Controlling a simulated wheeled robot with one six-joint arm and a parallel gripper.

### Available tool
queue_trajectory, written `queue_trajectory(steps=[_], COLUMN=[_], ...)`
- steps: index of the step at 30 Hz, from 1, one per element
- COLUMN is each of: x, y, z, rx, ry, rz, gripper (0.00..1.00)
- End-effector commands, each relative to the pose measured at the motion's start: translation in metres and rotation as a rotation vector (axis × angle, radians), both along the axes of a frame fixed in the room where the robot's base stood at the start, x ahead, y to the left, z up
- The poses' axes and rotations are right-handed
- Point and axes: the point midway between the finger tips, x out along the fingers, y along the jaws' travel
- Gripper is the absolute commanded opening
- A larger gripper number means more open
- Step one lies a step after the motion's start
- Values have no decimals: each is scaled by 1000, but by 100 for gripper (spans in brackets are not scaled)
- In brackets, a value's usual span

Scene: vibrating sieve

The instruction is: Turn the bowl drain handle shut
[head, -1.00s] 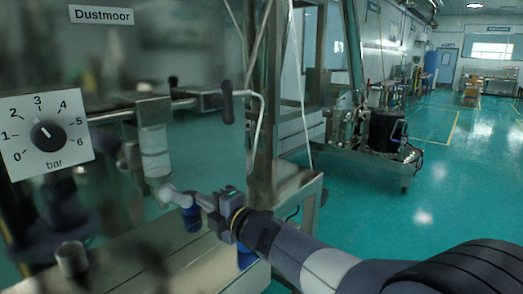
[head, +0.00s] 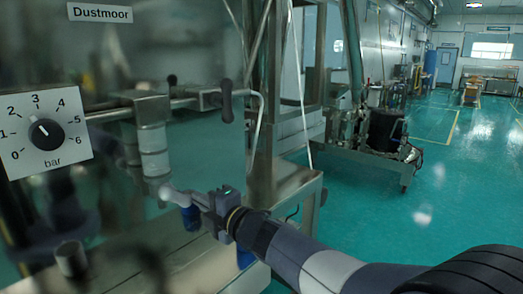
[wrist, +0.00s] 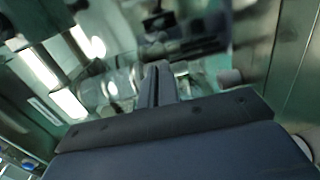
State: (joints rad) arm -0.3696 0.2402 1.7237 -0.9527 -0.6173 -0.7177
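My gripper (head: 180,196) reaches in from the lower right, low in front of the steel machine. In the wrist view its two grey fingers (wrist: 157,83) lie side by side with only a thin line between them, and nothing shows held. A dark upright lever handle (head: 227,100) sits on the horizontal steel pipe, above and apart from my gripper. I cannot tell for sure whether it is the bowl drain handle. A blue part (head: 190,217) shows just below the fingers in the head view; whether they touch it is unclear.
A bar dial (head: 45,134) with a black knob and a Dustmoor sign (head: 100,14) are at the left. A pale cylindrical fitting (head: 153,150) hangs under the pipe. A steel frame post stands behind my gripper. Open green floor (head: 440,180) lies to the right.

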Motion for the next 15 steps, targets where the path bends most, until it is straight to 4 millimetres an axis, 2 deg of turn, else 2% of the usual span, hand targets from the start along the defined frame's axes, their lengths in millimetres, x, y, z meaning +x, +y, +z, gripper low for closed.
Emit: queue_trajectory(steps=[15], x=[-1], y=[1], z=[6], rx=[3], ry=[-5], rz=[7], gripper=[0])
